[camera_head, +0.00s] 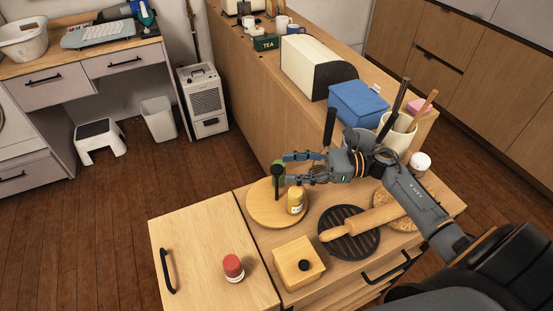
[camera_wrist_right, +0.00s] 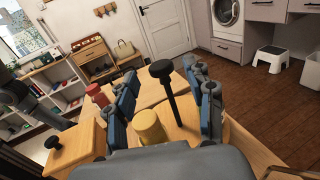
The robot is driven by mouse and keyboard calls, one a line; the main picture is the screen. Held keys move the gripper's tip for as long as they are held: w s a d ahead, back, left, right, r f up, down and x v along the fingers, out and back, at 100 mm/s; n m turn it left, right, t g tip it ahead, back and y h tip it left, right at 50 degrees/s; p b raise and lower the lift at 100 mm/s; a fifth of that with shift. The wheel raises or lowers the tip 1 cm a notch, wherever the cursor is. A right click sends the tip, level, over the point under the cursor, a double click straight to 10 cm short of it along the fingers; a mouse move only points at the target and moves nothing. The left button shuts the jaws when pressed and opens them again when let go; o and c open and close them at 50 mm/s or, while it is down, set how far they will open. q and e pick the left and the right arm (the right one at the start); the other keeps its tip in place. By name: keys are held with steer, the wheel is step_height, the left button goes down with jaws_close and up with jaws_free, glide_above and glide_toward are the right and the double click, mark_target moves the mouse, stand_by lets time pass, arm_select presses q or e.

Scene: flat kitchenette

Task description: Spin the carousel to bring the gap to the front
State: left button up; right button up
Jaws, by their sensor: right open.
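The carousel is a round wooden turntable (camera_head: 263,213) on the low cabinet top. A yellow jar (camera_head: 295,201) stands on its right side, and a green item (camera_head: 281,167) shows at its back, partly hidden. A black post with a round knob (camera_head: 276,190) rises from the carousel; it also shows in the right wrist view (camera_wrist_right: 170,95), upright between my fingers. My right gripper (camera_head: 287,168) is open over the back right of the carousel, its fingers to either side of the knob. Contact cannot be told. The yellow jar shows low between the fingers (camera_wrist_right: 149,127). My left gripper is out of view.
A red-lidded jar (camera_head: 233,267) stands front left on the cabinet. A wooden box with a black knob (camera_head: 297,262) is in front of the carousel. A rolling pin (camera_head: 370,221) lies on a black trivet (camera_head: 349,243) at right. A utensil crock (camera_head: 398,138) stands behind.

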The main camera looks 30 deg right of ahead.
mark_target(277, 168)
steer(key=p+x, duration=0.1)
steer(key=x, duration=0.2)
steer(key=shift+w+a+r, duration=0.1)
steer(key=shift+w+a, duration=0.1)
steer(key=shift+a, duration=0.15)
steer(key=shift+w+a, duration=0.15)
steer(key=shift+a, duration=0.15)
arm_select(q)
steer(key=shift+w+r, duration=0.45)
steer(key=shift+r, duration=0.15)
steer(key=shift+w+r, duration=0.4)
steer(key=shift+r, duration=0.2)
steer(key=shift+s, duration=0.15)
arm_select(e)
steer(key=shift+c, duration=0.2)
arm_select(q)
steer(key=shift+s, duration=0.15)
arm_select(e)
jaws_close()
